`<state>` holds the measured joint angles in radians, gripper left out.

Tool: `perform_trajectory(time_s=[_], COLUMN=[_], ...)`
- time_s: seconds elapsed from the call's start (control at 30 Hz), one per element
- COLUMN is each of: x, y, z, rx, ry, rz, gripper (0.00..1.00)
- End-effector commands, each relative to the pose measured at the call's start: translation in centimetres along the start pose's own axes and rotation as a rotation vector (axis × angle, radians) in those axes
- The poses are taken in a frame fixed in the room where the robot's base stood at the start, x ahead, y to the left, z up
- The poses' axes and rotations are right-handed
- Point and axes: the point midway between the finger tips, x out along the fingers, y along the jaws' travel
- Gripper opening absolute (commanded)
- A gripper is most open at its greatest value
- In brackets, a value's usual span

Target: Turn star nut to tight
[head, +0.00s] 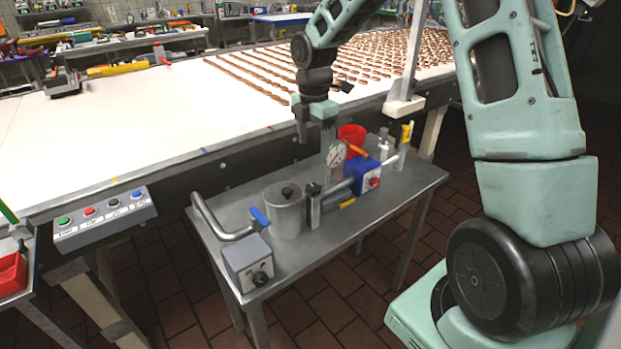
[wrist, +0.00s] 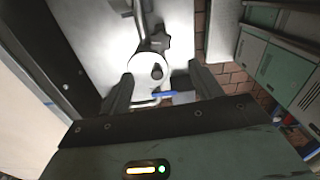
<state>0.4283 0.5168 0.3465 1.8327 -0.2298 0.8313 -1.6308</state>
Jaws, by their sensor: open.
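A dark star-shaped nut (wrist: 158,42) shows in the wrist view, on a metal bar above the round metal canister (wrist: 140,66). In the head view the dark part (head: 313,190) right of the canister (head: 285,215) may be this nut; its shape is too small to tell. My gripper (head: 314,118) hangs pointing down above the small metal table (head: 335,238). In the wrist view my gripper (wrist: 160,72) is open, its two dark fingers apart with nothing between them. The canister and its dark knob appear between the fingers, and the nut lies beyond them.
The conveyor (head: 150,130) runs behind.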

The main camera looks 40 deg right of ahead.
Motion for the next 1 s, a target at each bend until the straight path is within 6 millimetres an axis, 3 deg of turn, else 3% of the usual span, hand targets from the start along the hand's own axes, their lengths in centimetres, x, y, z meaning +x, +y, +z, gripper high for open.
perform_trajectory(time_s=[0.3, 0.5, 0.7, 1.0], x=[6.8, 10.2, 12.2, 12.6], y=[-0.2, -0.1, 0.0, 0.0], z=[-0.1, -0.1, -0.1, -0.1], rx=[-0.001, 0.0, 0.0, 0.0], ry=[0.002, 0.002, 0.0, 0.0], rz=[-0.006, -0.004, -0.001, 0.0], gripper=[0.64, 0.64, 0.64, 0.64])
